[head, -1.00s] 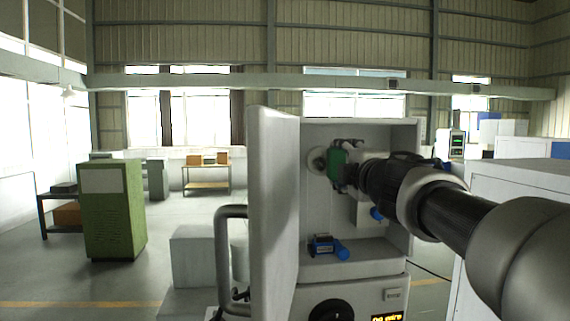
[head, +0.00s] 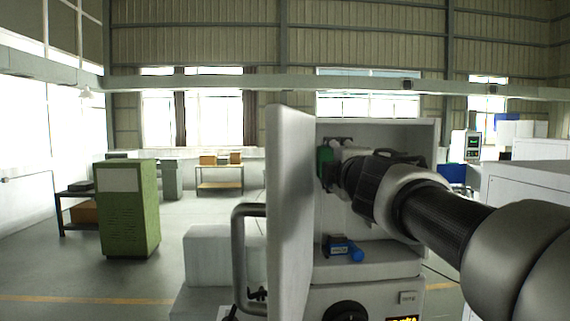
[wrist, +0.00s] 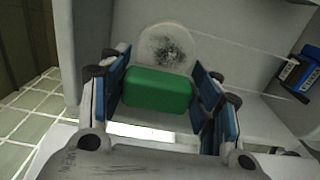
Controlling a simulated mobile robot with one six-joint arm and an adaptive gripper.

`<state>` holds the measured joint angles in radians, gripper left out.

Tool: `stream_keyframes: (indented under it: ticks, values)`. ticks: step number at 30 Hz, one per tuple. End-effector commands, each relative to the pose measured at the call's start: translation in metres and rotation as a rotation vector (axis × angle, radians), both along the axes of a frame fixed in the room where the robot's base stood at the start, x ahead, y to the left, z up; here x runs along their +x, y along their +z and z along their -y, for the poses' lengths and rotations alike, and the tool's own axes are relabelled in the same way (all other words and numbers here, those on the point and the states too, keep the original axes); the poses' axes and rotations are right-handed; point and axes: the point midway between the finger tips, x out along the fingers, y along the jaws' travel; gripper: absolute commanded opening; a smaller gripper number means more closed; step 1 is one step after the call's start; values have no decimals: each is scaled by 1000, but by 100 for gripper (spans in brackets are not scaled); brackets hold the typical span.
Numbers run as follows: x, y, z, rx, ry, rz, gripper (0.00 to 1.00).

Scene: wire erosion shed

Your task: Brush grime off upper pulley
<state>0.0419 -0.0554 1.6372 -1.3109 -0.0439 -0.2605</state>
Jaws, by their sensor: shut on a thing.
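My gripper (wrist: 158,92) is shut on a green block-shaped brush (wrist: 157,90), with a blue-padded finger on each side of it. The brush's bristles cannot be made out. A pale round pulley (wrist: 168,46), with a dark patch of grime at its middle, shows just beyond the brush in the wrist view. The brush overlaps its lower edge there; I cannot tell whether they touch. In the head view the green brush (head: 325,166) is inside the open cabinet near its left wall, and my arm and gripper hide most of the pulley area.
The open cabinet door (head: 290,210) stands upright left of the opening. A small dark-and-blue device (head: 343,249) sits on the cabinet floor. A green cabinet (head: 128,208) stands at the left, and a white machine (head: 530,200) at the right. The floor between has free room.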

Motion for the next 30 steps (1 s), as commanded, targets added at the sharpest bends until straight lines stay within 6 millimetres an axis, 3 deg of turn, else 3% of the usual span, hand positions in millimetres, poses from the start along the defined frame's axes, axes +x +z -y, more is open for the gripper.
stream_keyframes:
  ticks: [30]
  values:
    - [2, 1, 63, 0, -2, -1, 30]
